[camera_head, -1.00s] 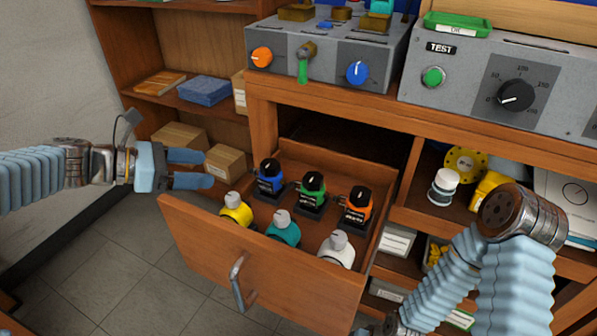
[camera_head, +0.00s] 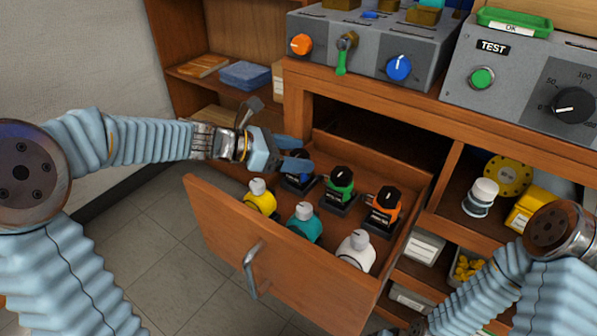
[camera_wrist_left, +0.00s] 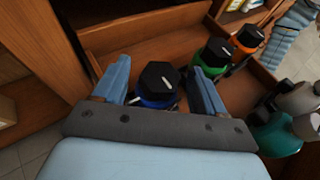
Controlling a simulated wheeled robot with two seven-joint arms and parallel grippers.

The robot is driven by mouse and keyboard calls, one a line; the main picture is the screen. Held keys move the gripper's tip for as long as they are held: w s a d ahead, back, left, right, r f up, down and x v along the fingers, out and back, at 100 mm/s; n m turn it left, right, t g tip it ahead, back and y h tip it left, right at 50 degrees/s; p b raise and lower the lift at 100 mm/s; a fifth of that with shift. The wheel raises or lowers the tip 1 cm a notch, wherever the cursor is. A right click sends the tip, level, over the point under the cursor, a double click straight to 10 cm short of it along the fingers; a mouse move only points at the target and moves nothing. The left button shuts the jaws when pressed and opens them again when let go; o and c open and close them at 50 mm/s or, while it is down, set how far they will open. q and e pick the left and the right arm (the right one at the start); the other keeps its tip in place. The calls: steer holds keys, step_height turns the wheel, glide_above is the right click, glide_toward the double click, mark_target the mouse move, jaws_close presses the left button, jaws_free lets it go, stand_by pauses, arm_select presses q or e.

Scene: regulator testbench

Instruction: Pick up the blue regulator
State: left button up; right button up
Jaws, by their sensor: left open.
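The blue regulator (camera_head: 299,171) with its black knob stands upright in the open drawer, in the back row at the left. My left gripper (camera_head: 295,153) is open at this regulator and partly covers it in the head view. In the left wrist view the blue regulator (camera_wrist_left: 157,84) shows between the two spread fingers of the gripper (camera_wrist_left: 160,82). Its lower body is mostly hidden there. I cannot tell whether a finger touches it. In the head view my right arm is at the lower right; its gripper cannot be made out.
Green (camera_head: 339,186) and orange (camera_head: 384,211) regulators stand to the right in the same row. Yellow (camera_head: 259,197), teal (camera_head: 304,223) and white (camera_head: 356,251) ones stand in front. The wooden drawer (camera_head: 280,262) has raised walls. The bench with test panels (camera_head: 380,45) rises behind it.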

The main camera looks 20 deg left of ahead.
arm_select(q)
steer(key=shift+w+d+f, duration=0.2)
steer(key=shift+d, duration=0.25)
steer(key=shift+c, duration=0.3)
jaws_close()
